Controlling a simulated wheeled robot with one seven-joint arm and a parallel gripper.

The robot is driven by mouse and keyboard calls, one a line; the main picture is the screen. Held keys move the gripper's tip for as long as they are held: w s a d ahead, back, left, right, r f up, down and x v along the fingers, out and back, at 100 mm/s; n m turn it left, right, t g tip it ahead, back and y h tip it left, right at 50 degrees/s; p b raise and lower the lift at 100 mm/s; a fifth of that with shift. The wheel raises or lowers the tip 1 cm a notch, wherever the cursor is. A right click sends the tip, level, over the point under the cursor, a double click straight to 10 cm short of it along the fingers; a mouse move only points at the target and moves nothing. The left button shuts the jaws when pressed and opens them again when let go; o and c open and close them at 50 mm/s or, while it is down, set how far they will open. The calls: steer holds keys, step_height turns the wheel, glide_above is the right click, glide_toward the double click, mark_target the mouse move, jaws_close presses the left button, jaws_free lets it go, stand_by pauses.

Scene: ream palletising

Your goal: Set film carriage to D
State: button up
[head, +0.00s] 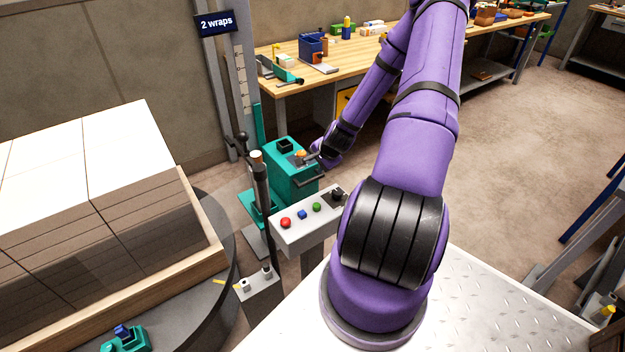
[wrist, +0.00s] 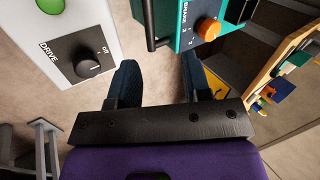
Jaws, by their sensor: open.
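The teal film carriage (head: 292,182) sits low on the grey mast (head: 243,60), left of my gripper (head: 316,157). It has an orange knob (head: 300,154) on top and a dark bar handle on its front. In the wrist view the carriage (wrist: 186,36) is at the top, with the orange knob (wrist: 208,29) beside the word BRAKE. My gripper (wrist: 158,62) is open, its two dark fingers apart with only floor showing between them. The small marks on the mast's scale (head: 241,88) are too small to read.
A control panel (head: 295,222) with red, blue and green buttons and a black DRIVE knob (wrist: 86,57) stands close to my gripper. A wrapped stack (head: 90,150) on a pallet fills the left. A workbench (head: 350,62) stands behind. Open floor lies at right.

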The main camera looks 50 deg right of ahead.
mark_target(311, 179)
steer(key=shift+m, duration=0.8)
steer(key=x, duration=0.4)
steer(key=s+x, duration=0.1)
steer(key=x, duration=0.3)
steer(key=s+d+f+x, duration=0.1)
steer(key=x, duration=0.4)
steer(key=shift+d, duration=0.1)
jaws_close()
